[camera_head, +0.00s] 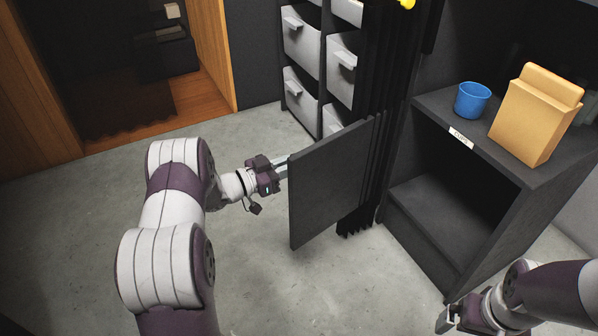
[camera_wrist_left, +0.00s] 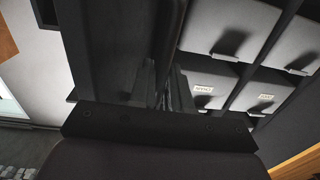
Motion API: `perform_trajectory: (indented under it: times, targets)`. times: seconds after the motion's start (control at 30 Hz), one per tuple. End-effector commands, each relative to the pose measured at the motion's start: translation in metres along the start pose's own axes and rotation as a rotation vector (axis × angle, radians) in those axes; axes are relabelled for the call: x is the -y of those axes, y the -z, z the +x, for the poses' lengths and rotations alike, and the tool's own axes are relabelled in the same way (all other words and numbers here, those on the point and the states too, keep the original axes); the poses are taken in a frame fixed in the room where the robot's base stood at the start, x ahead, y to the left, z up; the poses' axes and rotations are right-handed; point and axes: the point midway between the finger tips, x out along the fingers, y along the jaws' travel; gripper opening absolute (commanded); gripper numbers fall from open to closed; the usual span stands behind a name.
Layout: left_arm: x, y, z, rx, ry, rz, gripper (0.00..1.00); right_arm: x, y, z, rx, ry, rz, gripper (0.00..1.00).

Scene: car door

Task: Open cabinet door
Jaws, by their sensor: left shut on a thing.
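The dark grey cabinet door (camera_head: 330,182) stands swung wide open on the left side of the cabinet (camera_head: 432,232), and the lower compartment behind it shows empty. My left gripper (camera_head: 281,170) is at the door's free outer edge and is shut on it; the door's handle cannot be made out. In the left wrist view a dark panel fills much of the left and middle, and the fingertips are hidden. My right gripper (camera_head: 447,318) is low at the bottom right, in front of the cabinet and apart from it; its fingers are too small to read.
A blue cup (camera_head: 472,100) and a tan box (camera_head: 536,115) stand on the cabinet's shelf. A rack of light grey drawers (camera_head: 302,42) stands behind the door and also shows in the left wrist view (camera_wrist_left: 217,88). The concrete floor (camera_head: 80,240) on the left is clear.

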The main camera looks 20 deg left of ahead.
Motion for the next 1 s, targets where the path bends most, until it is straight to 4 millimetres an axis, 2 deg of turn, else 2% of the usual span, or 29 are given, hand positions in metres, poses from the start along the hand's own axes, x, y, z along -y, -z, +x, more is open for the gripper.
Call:
perform_trajectory:
  times: [0.43,0.47,0.5,0.77,0.87,1.0]
  targets:
    - [0.003,0.0,0.001,-0.001,-0.013,0.0,0.0,0.0,0.0,0.0,0.0,0.0,0.0,1.0]
    - [0.003,0.0,0.001,-0.001,-0.013,0.0,0.21,0.0,0.0,0.0,0.0,0.0,0.0,1.0]
    - [0.003,0.0,0.001,-0.001,-0.013,0.0,0.29,0.0,0.0,0.0,0.0,0.0,0.0,1.0]
    - [0.003,0.001,0.0,-0.001,-0.012,0.0,0.29,0.0,0.0,0.0,0.0,0.0,0.0,1.0]
    - [0.004,0.003,-0.008,-0.001,-0.009,-0.002,0.29,0.0,0.001,-0.007,0.0,0.0,0.0,1.0]
    - [0.005,0.008,-0.041,0.0,-0.006,-0.003,0.29,0.0,0.004,-0.029,0.0,0.0,0.0,1.0]
